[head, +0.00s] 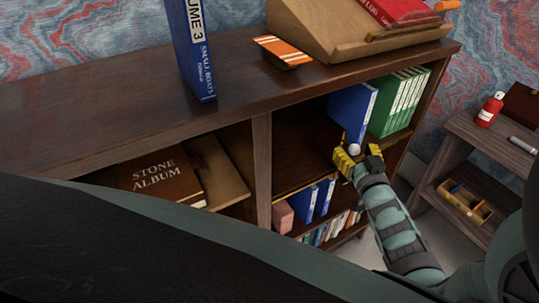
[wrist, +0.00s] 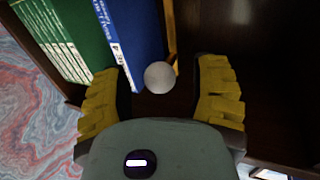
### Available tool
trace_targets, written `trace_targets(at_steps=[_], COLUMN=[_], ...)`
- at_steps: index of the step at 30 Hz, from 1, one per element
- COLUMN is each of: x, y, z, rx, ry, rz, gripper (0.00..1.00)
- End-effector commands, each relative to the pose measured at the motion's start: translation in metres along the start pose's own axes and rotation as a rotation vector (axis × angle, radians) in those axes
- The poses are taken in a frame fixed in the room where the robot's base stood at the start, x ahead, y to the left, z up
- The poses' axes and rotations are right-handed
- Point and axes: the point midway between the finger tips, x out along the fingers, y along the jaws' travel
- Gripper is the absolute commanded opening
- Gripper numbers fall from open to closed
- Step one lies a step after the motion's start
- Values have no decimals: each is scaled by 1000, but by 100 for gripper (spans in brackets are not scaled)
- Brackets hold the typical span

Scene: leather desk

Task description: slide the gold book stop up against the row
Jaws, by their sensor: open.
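The row on the upper shelf has several green books (head: 398,102) and a blue book (head: 352,112) at its left end; the blue book also shows in the wrist view (wrist: 134,40). The gold book stop (wrist: 171,28) shows in the wrist view as a thin upright strip just right of the blue book, with a pale round knob (wrist: 160,77) in front. I cannot tell whether strip and book touch. My gripper (head: 358,156) is open at the shelf front, its yellow fingers on either side of the knob with gaps. Most of the stop is hidden in the head view.
The bookcase divider (head: 262,170) stands left of the bay, and shelf space left of the stop is bare. Blue books (head: 316,200) and a pinkish block (head: 283,217) are below. A side table (head: 490,150) with a red bottle (head: 490,109) stands at right.

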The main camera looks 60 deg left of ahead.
Motion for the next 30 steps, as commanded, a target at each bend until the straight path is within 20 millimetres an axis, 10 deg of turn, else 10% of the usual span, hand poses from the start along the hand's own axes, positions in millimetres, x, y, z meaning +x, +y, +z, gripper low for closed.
trace_targets(at_steps=[13,30], x=[9,9], y=[-2,0], z=[0,0], rx=[0,0], ry=[-1,-1], rz=[-4,-1], gripper=[65,6])
